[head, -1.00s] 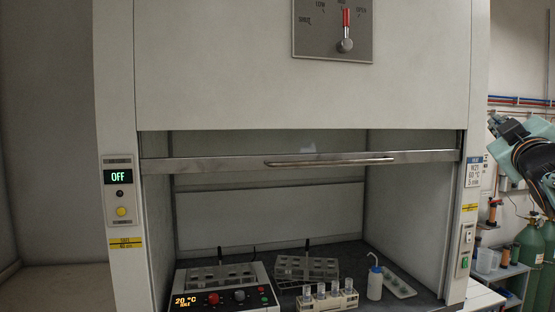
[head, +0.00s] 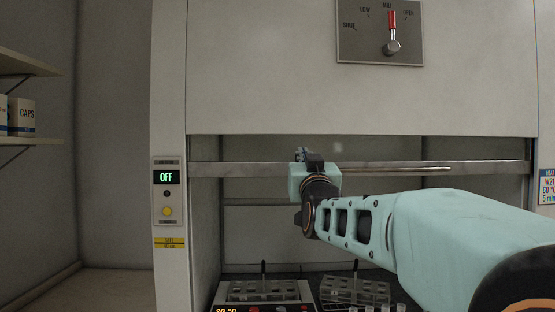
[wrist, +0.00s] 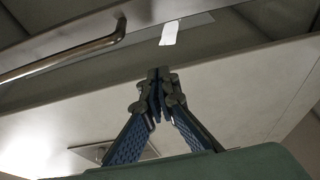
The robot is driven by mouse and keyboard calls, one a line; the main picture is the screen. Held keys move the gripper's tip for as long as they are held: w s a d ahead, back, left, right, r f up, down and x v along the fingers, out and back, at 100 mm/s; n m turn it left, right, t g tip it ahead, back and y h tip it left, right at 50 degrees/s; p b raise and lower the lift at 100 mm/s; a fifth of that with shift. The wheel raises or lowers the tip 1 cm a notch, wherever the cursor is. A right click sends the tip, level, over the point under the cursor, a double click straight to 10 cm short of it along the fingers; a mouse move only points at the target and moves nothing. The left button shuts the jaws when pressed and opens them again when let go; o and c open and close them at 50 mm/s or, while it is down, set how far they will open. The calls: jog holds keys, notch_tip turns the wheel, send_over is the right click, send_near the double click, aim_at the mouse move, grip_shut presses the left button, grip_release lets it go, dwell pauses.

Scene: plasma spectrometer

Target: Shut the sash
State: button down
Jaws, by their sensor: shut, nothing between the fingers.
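The sash is partly raised. Its metal bottom bar (head: 480,168) spans the fume hood's front, just below the upper panel, with the opening below it. The bar's long handle (head: 425,170) is partly hidden by my arm in the head view. In the wrist view the handle (wrist: 65,58) is at the upper left, clear of the fingers. My gripper (head: 303,152) is in front of the bar, left of the handle's visible part. In the wrist view my gripper (wrist: 158,78) has its fingertips together with nothing between them. Whether it touches the bar I cannot tell.
A position plate (head: 360,45) with a red-tipped pointer is on the upper panel. A control box (head: 167,190) reading OFF is on the left post. Inside the hood are racks (head: 262,289) and a heater block. Shelves with a CAPS box (head: 22,116) are at far left.

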aim_at(298, 140)
jog(key=p+x, duration=0.3)
jog(key=x, duration=0.5)
jog(key=shift+w+r, duration=0.2)
jog(key=shift+w, duration=0.1)
notch_tip(298, 140, down, 4)
jog(key=shift+s+f+p, duration=0.1)
jog(key=shift+f+p, duration=0.05)
jog(key=shift+p, duration=0.25)
